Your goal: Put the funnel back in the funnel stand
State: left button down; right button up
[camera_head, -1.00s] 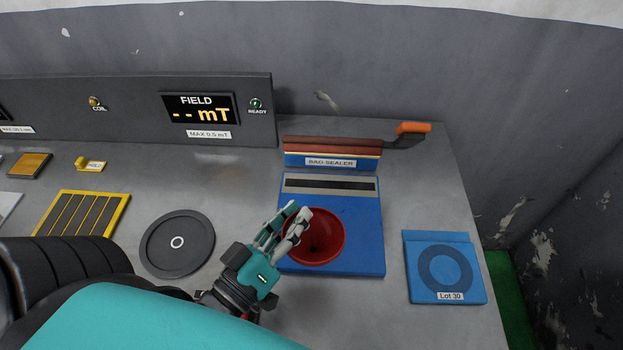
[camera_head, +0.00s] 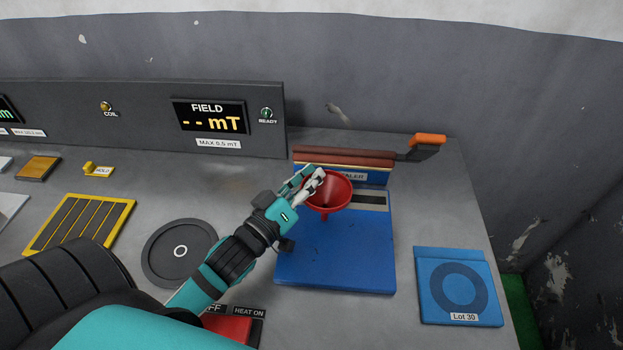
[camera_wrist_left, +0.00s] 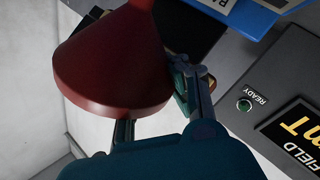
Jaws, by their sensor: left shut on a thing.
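The red funnel (camera_head: 333,197) is in my left gripper (camera_head: 315,180) in the head view, gripped at the left part of its rim. Its wide mouth faces up and its spout points down, over the far part of the blue bag sealer base. In the left wrist view, the funnel (camera_wrist_left: 115,62) fills the upper left, with the fingers (camera_wrist_left: 160,110) closed at its rim. I cannot make out a funnel stand in these views. My right gripper is not in view.
The blue bag sealer (camera_head: 335,262) has an orange-tipped lever (camera_head: 428,140). A blue Lot 30 pouch (camera_head: 458,257) lies to the right. A dark round plate (camera_head: 160,262) and a yellow slotted tray (camera_head: 55,240) lie to the left. The field panel (camera_head: 250,140) stands behind.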

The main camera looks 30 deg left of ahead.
pick_arm(q)
jog(key=shift+f, duration=0.25)
jog(key=c, duration=1.4)
grip_release()
jog(key=shift+f, duration=0.1)
jog(key=shift+r, duration=0.2)
jog(key=s+a+f+b, duration=0.1)
jog(key=s+b, duration=0.1)
jog(key=s, duration=1)
jog(key=shift+a, duration=0.25)
jog(key=shift+w, duration=0.1)
